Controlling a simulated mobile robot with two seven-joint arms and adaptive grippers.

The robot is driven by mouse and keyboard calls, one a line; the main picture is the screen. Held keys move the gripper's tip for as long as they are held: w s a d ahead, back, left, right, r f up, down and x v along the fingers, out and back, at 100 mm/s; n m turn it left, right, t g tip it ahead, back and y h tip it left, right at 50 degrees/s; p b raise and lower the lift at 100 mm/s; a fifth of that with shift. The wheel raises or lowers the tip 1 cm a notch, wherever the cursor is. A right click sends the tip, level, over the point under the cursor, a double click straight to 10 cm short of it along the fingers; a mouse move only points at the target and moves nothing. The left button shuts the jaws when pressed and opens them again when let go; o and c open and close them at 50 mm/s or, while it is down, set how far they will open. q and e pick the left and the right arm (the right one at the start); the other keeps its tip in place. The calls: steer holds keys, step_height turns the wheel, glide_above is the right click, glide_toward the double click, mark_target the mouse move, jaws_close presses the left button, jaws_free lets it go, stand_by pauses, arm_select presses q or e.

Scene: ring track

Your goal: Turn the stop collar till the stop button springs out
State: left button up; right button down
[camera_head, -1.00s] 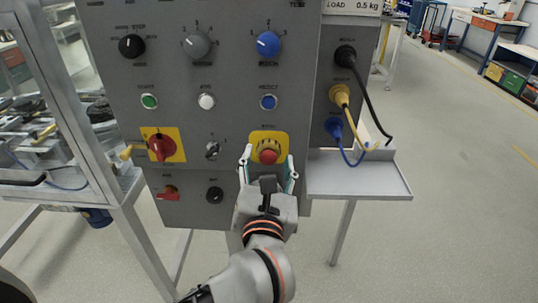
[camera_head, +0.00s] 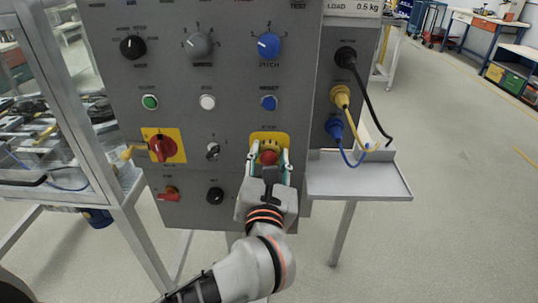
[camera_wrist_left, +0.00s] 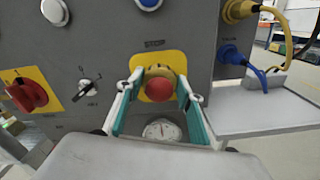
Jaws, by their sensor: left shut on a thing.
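The stop button (camera_head: 269,158) is a red knob on the grey panel. It also shows in the wrist view (camera_wrist_left: 160,89). The stop collar (camera_wrist_left: 161,71) is a yellow ring around the button's base, in front of a yellow plate (camera_wrist_left: 141,59). My left gripper (camera_head: 269,154) comes from below. Its two teal-lined fingers are shut on the collar, one on each side, with the red button between them. The fingers partly hide the collar's sides. I cannot tell how far the button stands out. My right gripper is not in view.
A red rotary switch (camera_head: 163,147) on a yellow plate and a small selector (camera_head: 212,150) are left of the collar. A blue reset button (camera_head: 268,102) is above. Cables hang from plugs at right over a grey shelf (camera_head: 362,181). A white gauge (camera_wrist_left: 162,131) is below the collar.

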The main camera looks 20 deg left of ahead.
arm_select(q)
steer(key=shift+r+m+p, duration=0.25)
steer(key=shift+m+p, duration=0.25)
steer(key=shift+p, duration=0.1)
steer(key=shift+r+m+p, duration=0.15)
steer(key=shift+m+p, duration=0.55)
steer(key=shift+p, duration=0.25)
steer(key=shift+m+p, duration=0.3)
steer(key=shift+p, duration=0.25)
steer(key=m+p, duration=0.2)
steer(key=p, duration=0.1)
steer(key=shift+d, duration=0.1)
steer(key=m+p, duration=0.1)
steer(key=p, duration=0.1)
steer(key=f+m+p, duration=0.1)
steer(key=m+p, duration=0.1)
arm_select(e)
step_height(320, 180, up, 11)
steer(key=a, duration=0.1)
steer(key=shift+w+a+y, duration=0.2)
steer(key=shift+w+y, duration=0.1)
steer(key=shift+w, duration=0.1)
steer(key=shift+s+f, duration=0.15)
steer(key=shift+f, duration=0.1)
arm_select(q)
steer(key=o, duration=1.1)
